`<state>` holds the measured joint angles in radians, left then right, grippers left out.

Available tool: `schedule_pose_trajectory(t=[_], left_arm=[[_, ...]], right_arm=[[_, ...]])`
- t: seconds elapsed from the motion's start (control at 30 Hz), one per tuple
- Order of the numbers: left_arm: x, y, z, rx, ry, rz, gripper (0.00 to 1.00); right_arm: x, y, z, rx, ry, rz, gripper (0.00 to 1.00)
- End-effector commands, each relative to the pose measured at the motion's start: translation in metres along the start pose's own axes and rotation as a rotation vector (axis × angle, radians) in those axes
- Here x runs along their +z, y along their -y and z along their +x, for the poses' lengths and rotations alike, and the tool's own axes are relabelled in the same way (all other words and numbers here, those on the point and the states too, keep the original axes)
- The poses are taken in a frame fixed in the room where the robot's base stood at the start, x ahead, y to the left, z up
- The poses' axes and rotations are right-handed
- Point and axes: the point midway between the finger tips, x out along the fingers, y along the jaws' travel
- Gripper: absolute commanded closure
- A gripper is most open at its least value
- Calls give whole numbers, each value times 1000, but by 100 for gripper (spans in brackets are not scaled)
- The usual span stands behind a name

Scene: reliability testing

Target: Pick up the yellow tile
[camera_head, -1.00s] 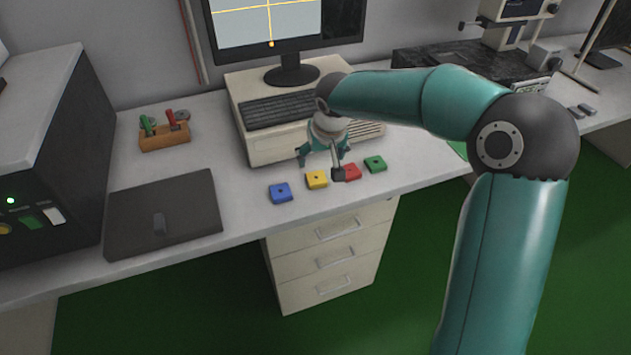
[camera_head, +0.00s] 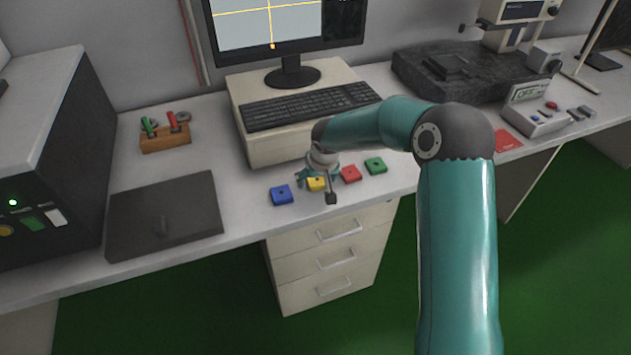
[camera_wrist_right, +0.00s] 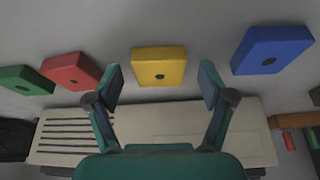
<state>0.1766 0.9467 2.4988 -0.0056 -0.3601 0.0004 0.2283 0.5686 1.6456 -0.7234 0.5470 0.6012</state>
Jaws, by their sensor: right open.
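The yellow tile (camera_head: 316,184) lies on the white desk between the blue tile (camera_head: 281,195) and the red tile (camera_head: 350,174). My left gripper is not in view.
A green tile (camera_head: 375,165) lies right of the red one. A computer with a keyboard (camera_head: 310,106) stands behind the row. A dark pad (camera_head: 190,205) lies left, with a wooden tool holder (camera_head: 165,140) behind it. The desk's front edge is close to the tiles.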

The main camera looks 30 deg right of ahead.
Motion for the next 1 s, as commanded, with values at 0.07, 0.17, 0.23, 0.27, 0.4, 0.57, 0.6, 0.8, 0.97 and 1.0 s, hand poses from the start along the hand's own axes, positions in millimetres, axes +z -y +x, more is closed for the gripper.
schedule_pose_trajectory(t=[0.07, 0.17, 0.23, 0.27, 0.4, 0.57, 0.6, 0.8, 0.97, 1.0], left_arm=[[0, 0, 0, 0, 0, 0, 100], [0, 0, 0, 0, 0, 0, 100], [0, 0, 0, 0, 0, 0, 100], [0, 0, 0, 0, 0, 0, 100], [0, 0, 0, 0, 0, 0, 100], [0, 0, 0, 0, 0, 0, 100], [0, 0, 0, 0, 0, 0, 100], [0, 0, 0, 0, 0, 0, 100], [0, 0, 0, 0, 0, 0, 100], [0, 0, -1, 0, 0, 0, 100]], right_arm=[[0, 0, 0, 0, -1, 0, 19], [0, 0, 0, 0, -1, 0, 19], [0, 0, 0, 0, -1, 0, 29], [0, 0, 0, 0, -1, 0, 34], [0, 0, 0, 0, -1, 0, 57], [0, 0, 0, 0, -1, 0, 83], [0, 0, 0, 0, -1, 0, 83], [-1, 0, -1, 0, -2, 0, 83], [-3, 0, -6, 0, -4, 1, 83], [-5, 0, -9, -1, -4, 1, 83]])
